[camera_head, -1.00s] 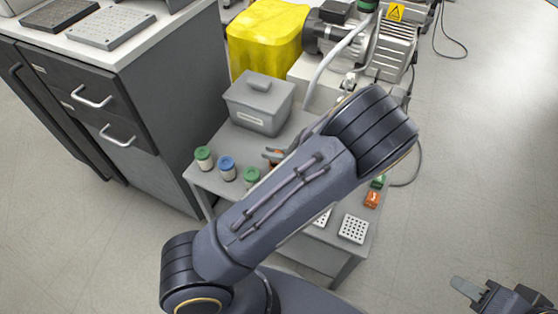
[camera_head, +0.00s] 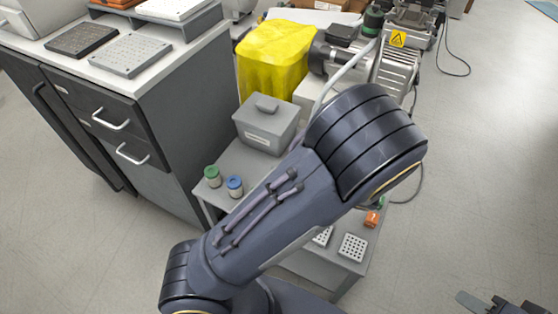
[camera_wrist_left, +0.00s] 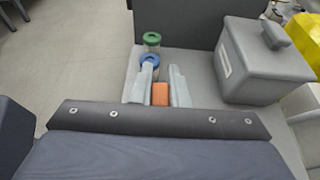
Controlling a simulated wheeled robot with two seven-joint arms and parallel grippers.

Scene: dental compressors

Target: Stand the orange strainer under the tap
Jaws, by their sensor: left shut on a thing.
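My left gripper (camera_wrist_left: 161,72) shows in the left wrist view, with its two pale fingers on either side of an orange piece (camera_wrist_left: 160,94). I take this piece to be the orange strainer, and the gripper is shut on it. Only a small orange face shows, so its full shape and tilt are hidden. I cannot make out a tap in either view.
A green-lidded jar (camera_head: 212,177) and a blue-lidded jar (camera_head: 234,187) stand on the grey table beside a lidded grey box (camera_head: 267,125). A small orange block (camera_head: 372,218) and white perforated block (camera_head: 352,247) sit front right.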

